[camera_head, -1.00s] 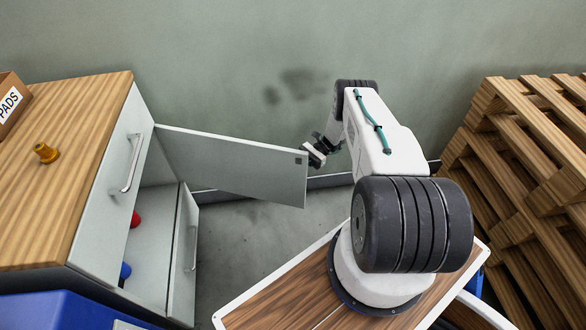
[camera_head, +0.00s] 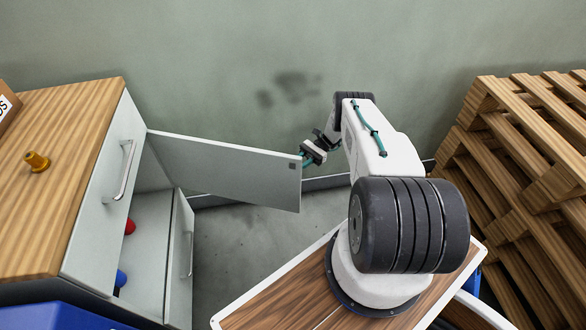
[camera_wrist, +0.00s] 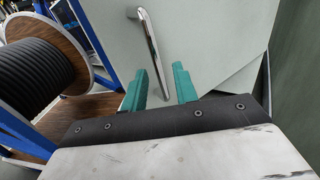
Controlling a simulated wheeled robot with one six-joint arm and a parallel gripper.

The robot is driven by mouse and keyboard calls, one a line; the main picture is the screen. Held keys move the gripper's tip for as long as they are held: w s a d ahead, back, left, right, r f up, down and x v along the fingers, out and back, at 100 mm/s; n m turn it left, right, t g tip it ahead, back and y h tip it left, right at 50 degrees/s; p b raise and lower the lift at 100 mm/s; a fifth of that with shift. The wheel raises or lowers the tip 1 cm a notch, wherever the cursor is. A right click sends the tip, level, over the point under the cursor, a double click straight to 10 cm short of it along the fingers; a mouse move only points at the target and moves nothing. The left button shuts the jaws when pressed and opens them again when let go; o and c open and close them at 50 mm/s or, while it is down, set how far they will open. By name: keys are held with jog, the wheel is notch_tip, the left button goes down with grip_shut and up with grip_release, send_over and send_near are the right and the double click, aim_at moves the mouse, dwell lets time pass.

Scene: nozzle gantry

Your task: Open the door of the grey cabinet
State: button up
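The grey cabinet (camera_head: 105,205) with a wooden top stands at the left in the head view. Its door (camera_head: 225,168) is swung wide open, jutting out to the right. My gripper (camera_head: 312,153) is at the free edge of this door, on its far side. In the wrist view my gripper (camera_wrist: 160,86) has its two teal fingers apart. A metal bar handle (camera_wrist: 150,40) on a grey panel appears ahead, its lower end between the fingers in the picture. No contact with it shows. In the head view the door hides this handle.
A lower panel with a handle (camera_head: 182,260) stands out from the cabinet, with a red item (camera_head: 130,227) and a blue item (camera_head: 121,278) behind it. Wooden pallets (camera_head: 530,150) are stacked at the right. A cable reel (camera_wrist: 45,70) shows in the wrist view.

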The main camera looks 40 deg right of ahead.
jog(key=shift+w+d, duration=0.15)
jog(key=shift+d, duration=1.05)
